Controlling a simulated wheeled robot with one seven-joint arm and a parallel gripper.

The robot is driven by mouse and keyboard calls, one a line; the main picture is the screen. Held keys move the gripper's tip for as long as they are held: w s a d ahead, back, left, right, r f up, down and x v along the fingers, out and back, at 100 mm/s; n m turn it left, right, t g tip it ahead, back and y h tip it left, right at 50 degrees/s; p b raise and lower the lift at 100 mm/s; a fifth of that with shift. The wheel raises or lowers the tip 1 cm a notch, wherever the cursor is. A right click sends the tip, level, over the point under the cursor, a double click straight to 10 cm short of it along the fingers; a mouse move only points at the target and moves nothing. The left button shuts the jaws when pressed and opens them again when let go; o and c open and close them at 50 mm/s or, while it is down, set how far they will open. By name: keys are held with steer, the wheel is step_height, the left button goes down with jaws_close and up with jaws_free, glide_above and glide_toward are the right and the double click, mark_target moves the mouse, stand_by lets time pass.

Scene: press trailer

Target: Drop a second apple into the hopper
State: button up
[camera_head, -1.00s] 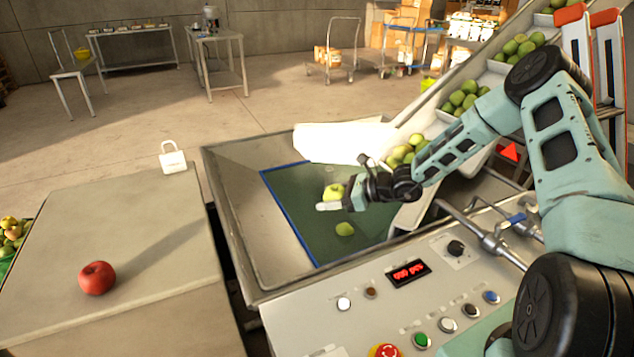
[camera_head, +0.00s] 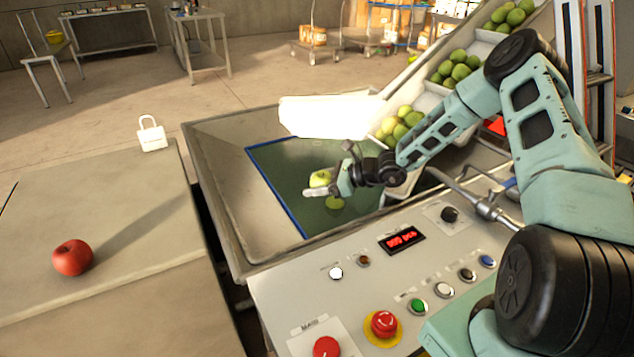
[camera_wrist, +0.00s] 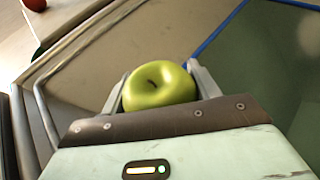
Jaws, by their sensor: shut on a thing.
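My gripper (camera_head: 318,189) is shut on a green apple (camera_head: 320,178), over the inside of the hopper (camera_head: 226,200). In the wrist view the held apple (camera_wrist: 158,86) sits between the two pale fingers (camera_wrist: 155,84), with its stem side showing. The wrist view shows the metal wall and the blue edge strip beyond the held apple, with the green floor at the right.
A red apple (camera_head: 72,257) and a white padlock-shaped tag (camera_head: 151,134) stand on the table (camera_head: 120,220) left of the hopper. The control panel (camera_head: 400,270) with buttons and a red display is in front. A conveyor with green apples (camera_head: 455,68) rises at the right.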

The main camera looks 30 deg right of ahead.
steer(key=o, duration=1.1)
steer(key=shift+o, duration=0.2)
steer(key=v, duration=1.7)
steer(key=shift+s+r, duration=0.1)
steer(key=shift+r, duration=0.2)
